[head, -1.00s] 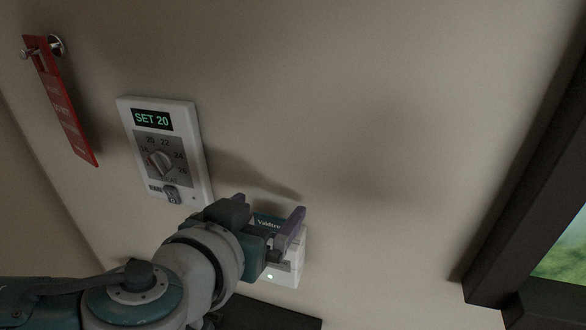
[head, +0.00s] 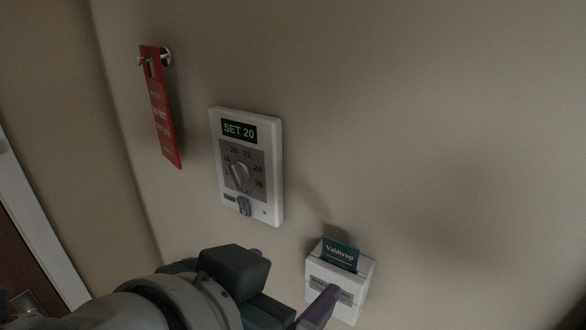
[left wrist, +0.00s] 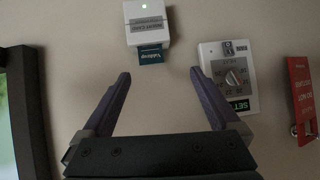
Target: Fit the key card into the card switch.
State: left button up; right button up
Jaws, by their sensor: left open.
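The teal key card (head: 341,254) stands in the top of the white card switch (head: 361,290) on the wall, its upper part with printed lettering showing above the housing. In the left wrist view, which is upside down, the card (left wrist: 151,54) sticks out of the switch (left wrist: 147,22), and a green light glows on the switch. My left gripper (left wrist: 160,75) is open and empty, its purple fingers apart from the card. In the head view one finger covers part of the switch front. How deep the card sits is hidden inside the housing. My right gripper is not in view.
A white thermostat (head: 274,165) reading SET 20 is on the wall, up and left of the switch. A red door hanger (head: 164,115) hangs from a metal hook farther left. A dark frame (left wrist: 30,110) stands at the left wrist view's left edge. The wall right of the switch is clear.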

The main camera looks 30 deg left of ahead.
pick_arm(q)
jog(key=s+a+f+m+g, duration=0.1)
jog(key=s+a+f+g, duration=0.1)
jog(key=s, duration=0.4)
jog(key=s+a+f+m+g+h, duration=0.1)
jog(key=s+a+f+g, duration=0.1)
jog(key=s+g, duration=0.3)
jog(key=shift+s+f+g, duration=0.3)
jog(key=shift+s+f, duration=0.1)
jog(key=shift+s, duration=0.7)
jog(key=shift+a, duration=0.1)
notch_tip(320, 180, up, 7)
jog(key=p, duration=0.7)
jog(key=shift+r, duration=0.15)
jog(key=shift+a, duration=0.1)
